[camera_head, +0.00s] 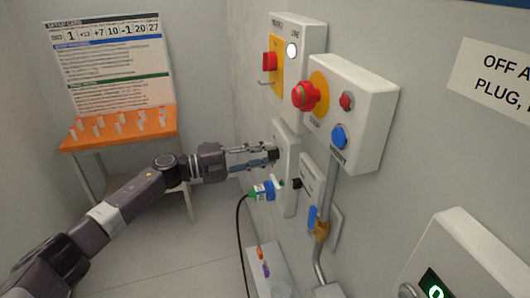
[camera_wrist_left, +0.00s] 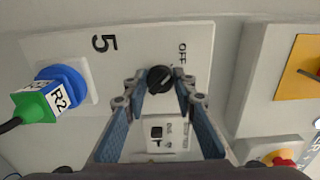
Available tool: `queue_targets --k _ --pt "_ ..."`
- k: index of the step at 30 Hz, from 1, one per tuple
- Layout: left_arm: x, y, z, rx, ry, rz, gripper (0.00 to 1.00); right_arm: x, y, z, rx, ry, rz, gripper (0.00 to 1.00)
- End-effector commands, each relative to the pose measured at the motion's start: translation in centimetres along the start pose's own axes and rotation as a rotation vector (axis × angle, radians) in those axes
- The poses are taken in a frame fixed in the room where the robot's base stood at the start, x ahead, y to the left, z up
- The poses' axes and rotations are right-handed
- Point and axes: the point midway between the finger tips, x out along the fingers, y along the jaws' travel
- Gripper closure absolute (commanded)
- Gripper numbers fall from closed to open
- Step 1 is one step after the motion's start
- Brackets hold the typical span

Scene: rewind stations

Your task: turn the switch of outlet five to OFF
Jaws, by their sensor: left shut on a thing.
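The outlet five panel (camera_wrist_left: 120,50) is a white plate on the wall, marked "5", with "OFF" beside its black rotary switch (camera_wrist_left: 160,79). In the head view the panel (camera_head: 288,205) is partly behind my gripper. My left gripper (camera_head: 272,155) reaches it from the left. In the left wrist view its fingers (camera_wrist_left: 160,84) are shut on the black switch, one on each side. I cannot tell for sure which way the switch points. A blue plug with a green part tagged "R2" (camera_wrist_left: 58,95) sits in the outlet's socket. My right gripper is not in view.
A white box with a red emergency button (camera_head: 310,96) juts from the wall right of my gripper. Another box with a red switch (camera_head: 269,62) is above. A black cable (camera_head: 240,235) hangs from the plug. An orange-topped table (camera_head: 120,135) stands behind, at left.

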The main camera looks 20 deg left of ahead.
Motion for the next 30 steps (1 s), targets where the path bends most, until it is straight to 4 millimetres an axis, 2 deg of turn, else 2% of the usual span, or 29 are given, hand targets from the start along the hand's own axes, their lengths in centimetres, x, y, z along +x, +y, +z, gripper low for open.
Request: queue_targets --k 14,15,19,30 --pt "-0.07 -0.03 0.17 -0.016 -0.005 -0.001 0.99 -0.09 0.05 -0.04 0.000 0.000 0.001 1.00" --pt "-0.07 -0.03 0.17 -0.016 -0.005 -0.001 0.73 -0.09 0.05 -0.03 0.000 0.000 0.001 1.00" --pt "-0.06 -0.03 0.13 -0.015 -0.003 -0.001 0.58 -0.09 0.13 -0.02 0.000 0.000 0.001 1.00" --pt "-0.55 0.04 0.08 -0.014 -0.002 0.000 0.57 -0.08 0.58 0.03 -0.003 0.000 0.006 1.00"
